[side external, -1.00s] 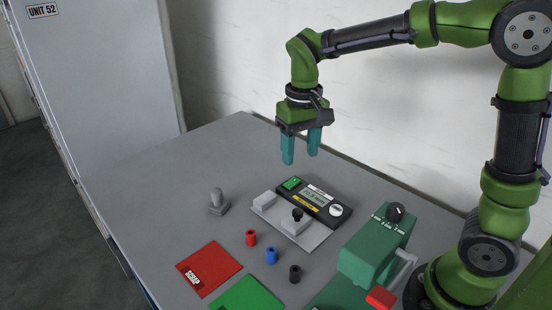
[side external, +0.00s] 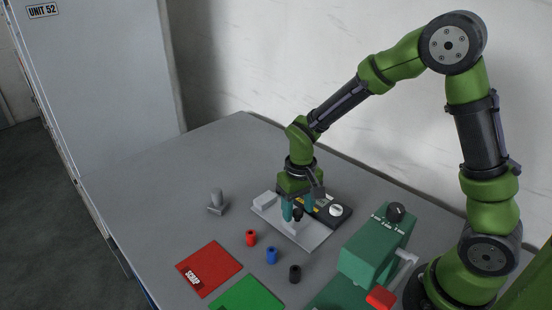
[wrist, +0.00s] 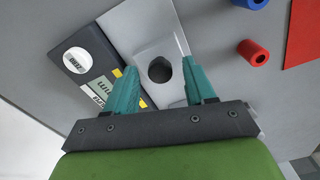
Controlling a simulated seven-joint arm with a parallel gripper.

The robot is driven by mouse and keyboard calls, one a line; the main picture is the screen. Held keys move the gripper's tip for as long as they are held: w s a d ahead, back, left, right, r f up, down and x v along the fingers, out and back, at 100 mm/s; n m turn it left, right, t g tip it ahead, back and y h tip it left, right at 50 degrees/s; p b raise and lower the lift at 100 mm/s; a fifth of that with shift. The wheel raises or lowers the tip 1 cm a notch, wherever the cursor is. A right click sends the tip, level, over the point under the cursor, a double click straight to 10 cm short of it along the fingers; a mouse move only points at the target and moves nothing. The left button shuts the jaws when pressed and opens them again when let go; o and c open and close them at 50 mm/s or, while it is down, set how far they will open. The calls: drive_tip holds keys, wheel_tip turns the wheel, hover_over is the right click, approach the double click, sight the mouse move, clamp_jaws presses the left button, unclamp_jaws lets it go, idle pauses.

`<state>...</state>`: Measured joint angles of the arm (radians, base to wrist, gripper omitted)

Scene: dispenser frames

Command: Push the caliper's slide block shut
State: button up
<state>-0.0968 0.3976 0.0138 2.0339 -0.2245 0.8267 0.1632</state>
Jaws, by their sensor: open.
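The caliper's grey base plate (side external: 312,240) lies on the table, with a black readout unit (side external: 343,218) along its back edge. A grey fixed block (side external: 265,202) is at its left end. The grey slide block (side external: 292,226) stands to the right of it, with a gap between them. The slide block carries a black knob (side external: 298,215), also seen in the wrist view (wrist: 160,70). My gripper (wrist: 159,67) is open and low over the slide block, with one teal finger on each side of the knob. I cannot tell whether the fingers touch it.
A grey upright part (side external: 217,201) stands left of the caliper. Red (side external: 251,238), blue (side external: 272,256) and black (side external: 295,274) bushings lie in front. A red scrap mat (side external: 208,268) is at front left. A green dispenser (side external: 372,252) stands close on the right.

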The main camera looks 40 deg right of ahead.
drive_tip(key=shift+f, duration=0.25)
clamp_jaws()
drive_tip(key=shift+w+r, duration=0.1)
drive_tip(key=shift+w, duration=3.7)
unclamp_jaws()
drive_tip(key=shift+s, duration=0.1)
wheel_tip(320, 180, up, 17)
